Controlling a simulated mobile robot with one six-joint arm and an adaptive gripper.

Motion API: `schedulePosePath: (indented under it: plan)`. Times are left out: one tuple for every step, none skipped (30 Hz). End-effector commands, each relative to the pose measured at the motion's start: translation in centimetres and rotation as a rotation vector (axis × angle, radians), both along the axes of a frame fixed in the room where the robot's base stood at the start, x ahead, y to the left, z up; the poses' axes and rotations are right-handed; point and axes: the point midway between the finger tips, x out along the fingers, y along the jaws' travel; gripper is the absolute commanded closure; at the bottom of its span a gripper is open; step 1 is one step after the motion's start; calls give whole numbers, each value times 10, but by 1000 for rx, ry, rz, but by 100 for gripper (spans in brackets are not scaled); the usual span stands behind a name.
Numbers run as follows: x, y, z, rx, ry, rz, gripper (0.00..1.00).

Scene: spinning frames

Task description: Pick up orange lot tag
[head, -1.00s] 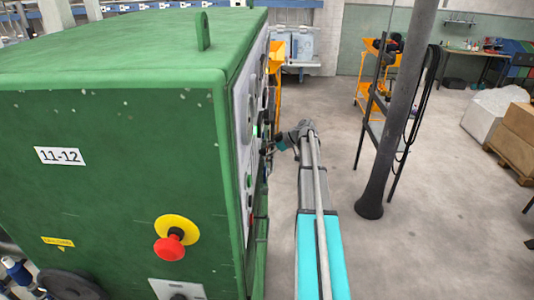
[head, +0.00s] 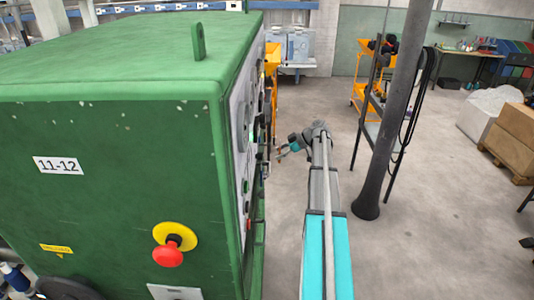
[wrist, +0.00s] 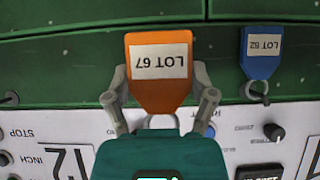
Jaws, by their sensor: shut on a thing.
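The orange lot tag (wrist: 159,97) reads "LOT 67" upside down on a white label in the wrist view. My gripper (wrist: 160,82) is shut on it, with a grey finger at each side edge. Part of a ring shows at the tag's lower end, by my teal gripper body. In the head view my gripper (head: 282,151) is small, just right of the green machine's panel side and apart from it. The tag is too small to make out there.
The panel (wrist: 235,120) has knobs and buttons. The green machine (head: 120,130) fills the left, a dark post (head: 392,110) stands right, and bare floor lies between.

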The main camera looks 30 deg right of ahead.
Motion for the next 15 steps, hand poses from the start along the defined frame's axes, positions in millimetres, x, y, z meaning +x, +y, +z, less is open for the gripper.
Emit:
schedulePosePath:
  plan:
    - [-7,-12,0,0,0,-3,64]
    - [-11,-17,0,0,0,-2,64]
    - [-17,-24,0,0,0,-2,64]
    - [-21,-31,0,0,0,-4,64]
    - [-25,-36,0,0,0,-4,64]
    - [-30,-43,0,0,0,-3,64]
    - [-34,-48,0,0,0,-4,64]
    - [-38,-53,0,-1,-1,-3,64]
    - [-42,-58,0,-1,-1,-3,64]
    - [-45,-62,0,0,0,-2,64]
    - [-48,-66,0,0,0,-2,64]
    - [-52,-71,0,0,0,-3,64]
    - [-54,-74,0,0,0,-2,64]
    - [-56,-77,0,0,0,-2,64]
    - [-59,-80,0,0,0,-2,64]
